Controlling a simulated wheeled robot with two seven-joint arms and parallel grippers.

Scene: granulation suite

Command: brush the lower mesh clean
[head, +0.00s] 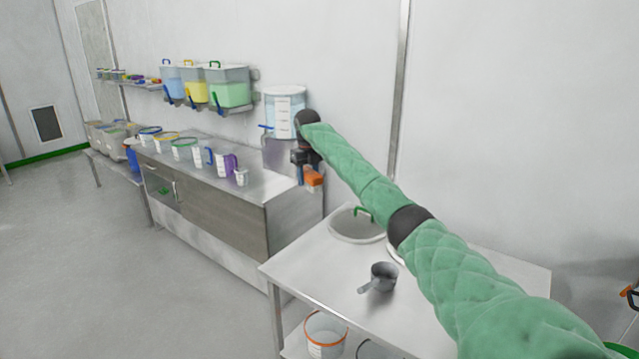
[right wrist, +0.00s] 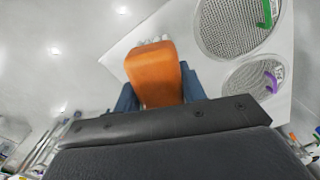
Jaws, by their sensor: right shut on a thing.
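My right gripper (head: 306,168) is shut on an orange block-shaped brush (head: 312,179), held in the air beyond the back left of the steel table. In the right wrist view the brush (right wrist: 155,72) sits between the blue fingers, with pale tufts just past its far end. A round mesh with a green handle (right wrist: 228,22) and a smaller-looking mesh with a purple handle (right wrist: 248,80) lie on the table to the right of the brush, apart from it. In the head view the green-handled mesh (head: 345,226) shows; my right arm hides most of the other. My left gripper is out of view.
A grey scoop (head: 382,276) lies on the steel table (head: 325,262). An orange-rimmed bucket (head: 325,335) stands below. The left counter (head: 262,188) holds several cups and a clear container (head: 284,112). Coloured bins (head: 230,88) hang on the wall. The floor at left is clear.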

